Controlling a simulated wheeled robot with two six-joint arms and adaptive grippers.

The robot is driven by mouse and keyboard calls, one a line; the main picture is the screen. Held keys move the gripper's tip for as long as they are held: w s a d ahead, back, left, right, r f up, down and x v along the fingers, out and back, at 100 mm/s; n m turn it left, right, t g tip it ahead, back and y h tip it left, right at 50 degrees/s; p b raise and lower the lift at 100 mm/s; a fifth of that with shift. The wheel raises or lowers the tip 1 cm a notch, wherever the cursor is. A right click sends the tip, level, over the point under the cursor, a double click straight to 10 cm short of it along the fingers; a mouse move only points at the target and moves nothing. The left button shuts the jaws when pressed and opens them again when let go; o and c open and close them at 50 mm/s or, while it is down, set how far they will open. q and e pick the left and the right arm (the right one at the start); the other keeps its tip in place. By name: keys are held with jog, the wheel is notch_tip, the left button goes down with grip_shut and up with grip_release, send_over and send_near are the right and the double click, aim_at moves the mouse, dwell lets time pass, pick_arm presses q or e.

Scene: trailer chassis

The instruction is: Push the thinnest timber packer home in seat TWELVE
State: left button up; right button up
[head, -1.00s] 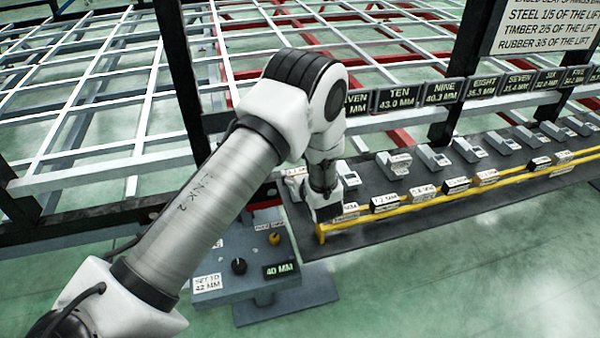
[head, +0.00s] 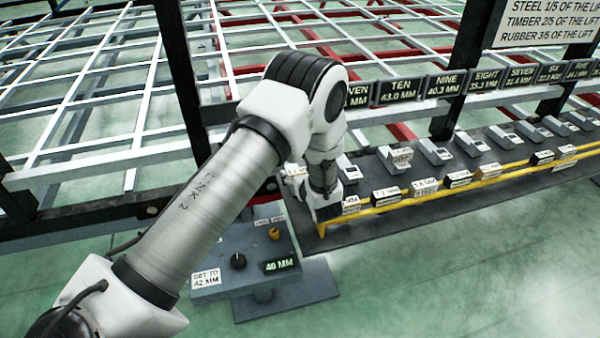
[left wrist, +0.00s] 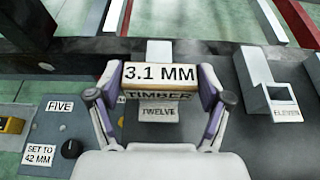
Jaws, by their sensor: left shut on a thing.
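My left gripper (left wrist: 160,86) is shut on a timber packer (left wrist: 158,75) in the left wrist view. The packer is a pale bar whose faces read "3.1 MM" and "TIMBER", held level between the two fingers. Seat TWELVE shows by its white label (left wrist: 158,112) just below the packer in the picture, and a grey part (left wrist: 160,50) shows behind it. The packer hides the middle of the seat, so I cannot tell how deep it sits. In the head view the left gripper (head: 324,208) is at the row's near left end, its fingers largely hidden. My right gripper is not in view.
Seat ELEVEN (left wrist: 262,88) is to the right. A control box (head: 240,255) with a knob stands left, reading "40 MM" and "SET TO 42 MM". A yellow rail (head: 450,184) with several labelled blocks runs along the front. The chassis frame (head: 90,100) lies behind.

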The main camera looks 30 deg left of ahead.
pick_arm(q)
jog(key=o, duration=1.1)
jog(key=shift+f, duration=0.1)
jog(key=v, duration=1.2)
